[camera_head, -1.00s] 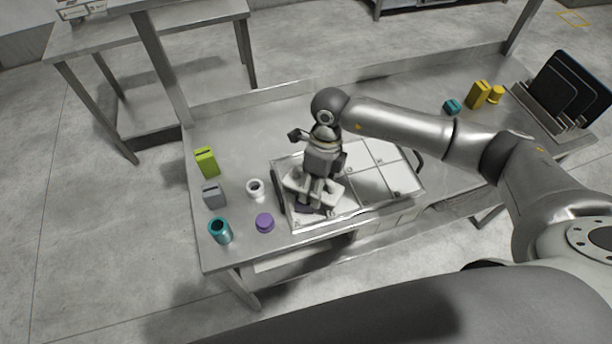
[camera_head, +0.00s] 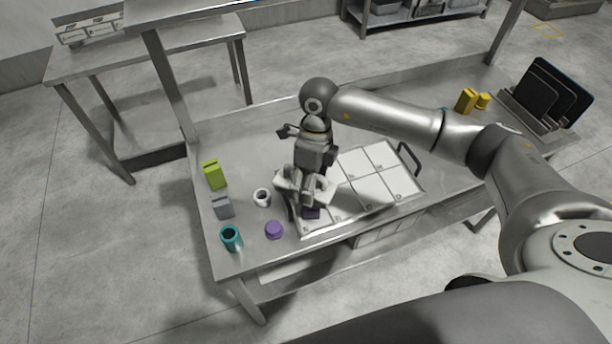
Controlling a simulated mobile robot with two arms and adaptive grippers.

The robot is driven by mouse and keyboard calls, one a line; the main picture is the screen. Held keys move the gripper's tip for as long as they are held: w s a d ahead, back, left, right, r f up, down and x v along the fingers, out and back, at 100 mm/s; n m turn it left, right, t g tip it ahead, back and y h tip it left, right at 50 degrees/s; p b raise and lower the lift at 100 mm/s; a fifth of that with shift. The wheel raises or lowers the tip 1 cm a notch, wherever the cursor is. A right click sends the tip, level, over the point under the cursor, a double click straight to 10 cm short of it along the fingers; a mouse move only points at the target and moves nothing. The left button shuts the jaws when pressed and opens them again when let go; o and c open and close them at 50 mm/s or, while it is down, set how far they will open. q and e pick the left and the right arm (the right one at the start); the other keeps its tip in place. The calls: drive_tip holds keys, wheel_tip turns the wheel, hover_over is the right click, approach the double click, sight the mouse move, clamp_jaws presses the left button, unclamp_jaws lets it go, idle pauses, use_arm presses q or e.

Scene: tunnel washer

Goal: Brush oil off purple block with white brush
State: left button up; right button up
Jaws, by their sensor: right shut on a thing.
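The purple block (camera_head: 312,213) is a small dark purple piece in the front-left compartment of the tray (camera_head: 372,209). It is partly hidden by my right gripper. My right gripper (camera_head: 309,197) points down over the tray's left end and is shut on the white brush (camera_head: 288,182). The brush shows as a white piece on both sides of the fingers, just above the block. I cannot tell whether its bristles touch the block, and no oil can be made out. My left gripper is not in view.
Left of the tray stand a white ring (camera_head: 262,197), a purple cylinder (camera_head: 273,230), a teal cylinder (camera_head: 231,238), a grey block (camera_head: 222,206) and a lime block (camera_head: 213,174). Yellow pieces (camera_head: 467,101) and a rack of black boards (camera_head: 551,93) are at the right.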

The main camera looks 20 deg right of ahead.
drive_tip(key=shift+a+r+p, duration=0.1)
drive_tip(key=shift+r+p, duration=0.4)
drive_tip(key=shift+r, duration=1.1)
